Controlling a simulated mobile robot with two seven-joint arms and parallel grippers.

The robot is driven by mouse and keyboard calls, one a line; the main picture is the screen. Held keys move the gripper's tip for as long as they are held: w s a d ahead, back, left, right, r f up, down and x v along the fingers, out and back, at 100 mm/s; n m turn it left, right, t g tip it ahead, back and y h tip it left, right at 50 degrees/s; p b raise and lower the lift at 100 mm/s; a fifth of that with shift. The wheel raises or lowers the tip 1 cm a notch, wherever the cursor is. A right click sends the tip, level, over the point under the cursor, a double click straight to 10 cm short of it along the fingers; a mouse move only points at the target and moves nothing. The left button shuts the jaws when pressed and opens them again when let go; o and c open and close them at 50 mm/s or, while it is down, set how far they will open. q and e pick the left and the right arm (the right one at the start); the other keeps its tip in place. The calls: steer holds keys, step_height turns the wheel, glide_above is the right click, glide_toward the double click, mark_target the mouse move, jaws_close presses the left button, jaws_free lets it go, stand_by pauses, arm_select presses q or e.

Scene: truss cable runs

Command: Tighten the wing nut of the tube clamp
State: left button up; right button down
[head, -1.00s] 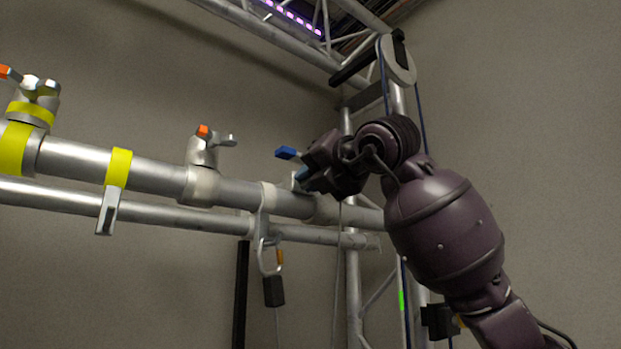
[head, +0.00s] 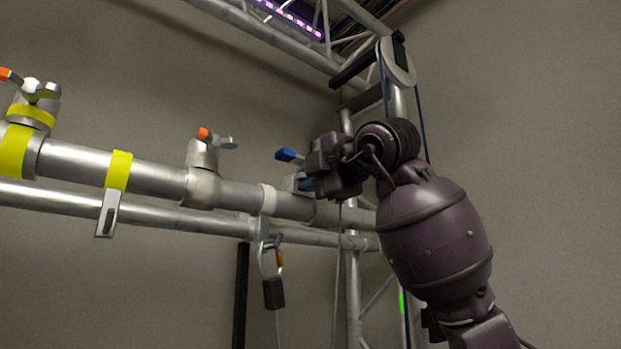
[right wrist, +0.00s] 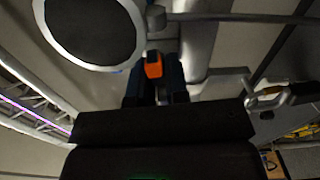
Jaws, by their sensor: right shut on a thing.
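My right gripper (head: 305,168) is at the right part of the thick horizontal tube (head: 240,194), its fingers pointing left. In the right wrist view, the gripper (right wrist: 156,88) has its two dark blue fingers shut on the wing nut, whose orange tip (right wrist: 153,66) shows between them. The tube clamp under this wing nut is mostly hidden by the gripper in the head view. A blue piece (head: 289,155) sticks out left of the gripper there; I cannot tell whether it is a finger. My left gripper is not in view.
Another clamp with an orange-tipped wing nut (head: 203,157) stands on the tube to the left. A yellow-taped clamp (head: 32,108) is farther left. A carabiner (head: 270,260) with a black weight hangs below. A pulley wheel (head: 399,60) is above my arm.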

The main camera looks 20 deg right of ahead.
steer(key=shift+m, duration=0.6)
steer(key=c, duration=1.1)
jaws_free()
steer(key=shift+s, duration=0.1)
steer(key=b+v, duration=0.1)
steer(key=v, duration=0.9)
steer(key=shift+s+d, duration=0.15)
steer(key=shift+s, duration=0.2)
